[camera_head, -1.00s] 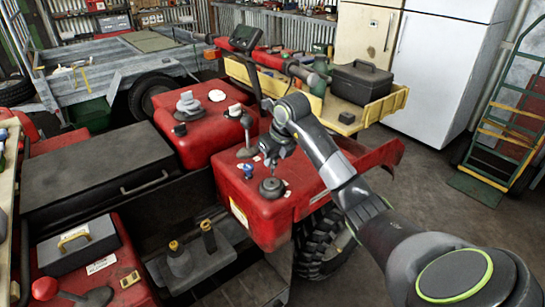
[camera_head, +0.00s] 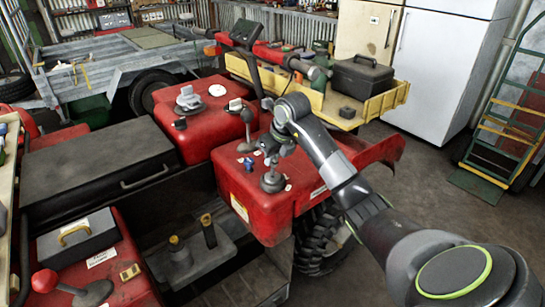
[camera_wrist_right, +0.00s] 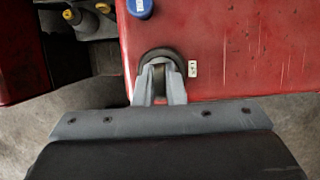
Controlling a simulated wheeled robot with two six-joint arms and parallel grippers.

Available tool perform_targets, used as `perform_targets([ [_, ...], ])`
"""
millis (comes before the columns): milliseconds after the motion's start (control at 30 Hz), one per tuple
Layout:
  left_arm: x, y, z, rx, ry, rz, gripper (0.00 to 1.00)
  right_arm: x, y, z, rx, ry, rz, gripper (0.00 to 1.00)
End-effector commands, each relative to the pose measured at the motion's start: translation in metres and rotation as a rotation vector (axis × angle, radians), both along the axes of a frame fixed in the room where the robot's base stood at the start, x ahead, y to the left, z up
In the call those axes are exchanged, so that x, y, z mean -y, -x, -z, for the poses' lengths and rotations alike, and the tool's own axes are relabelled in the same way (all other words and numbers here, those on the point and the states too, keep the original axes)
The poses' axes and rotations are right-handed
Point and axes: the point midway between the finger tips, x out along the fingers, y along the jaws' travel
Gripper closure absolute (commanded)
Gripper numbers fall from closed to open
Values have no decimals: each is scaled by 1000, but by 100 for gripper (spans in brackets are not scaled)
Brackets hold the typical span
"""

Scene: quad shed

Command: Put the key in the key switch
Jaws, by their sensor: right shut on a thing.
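My right gripper (camera_head: 272,164) is just above the dark round key switch (camera_head: 272,183) on the red body panel, with its fingers pointing down. In the right wrist view the gripper (camera_wrist_right: 160,92) is shut on a narrow dark thing between its grey fingers, likely the key (camera_wrist_right: 160,82). Its lower end is hidden. The dark round rim of the key switch (camera_wrist_right: 160,54) shows around the fingertips. I cannot tell whether the key is inside the switch or only over it. My left gripper is not in view.
A blue knob (camera_head: 248,164) stands close left of the switch and also shows in the right wrist view (camera_wrist_right: 140,8). A wooden tray (camera_head: 393,98) with a black toolbox (camera_head: 362,74) lies behind my right arm.

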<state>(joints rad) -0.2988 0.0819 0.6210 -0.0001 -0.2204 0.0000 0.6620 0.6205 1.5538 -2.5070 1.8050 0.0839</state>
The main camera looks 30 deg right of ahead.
Motion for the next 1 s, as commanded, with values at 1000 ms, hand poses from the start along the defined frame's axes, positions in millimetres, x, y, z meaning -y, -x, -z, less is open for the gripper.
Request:
perform_targets([
  [1000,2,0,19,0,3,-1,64,0,0,23,0,0,0,100],
])
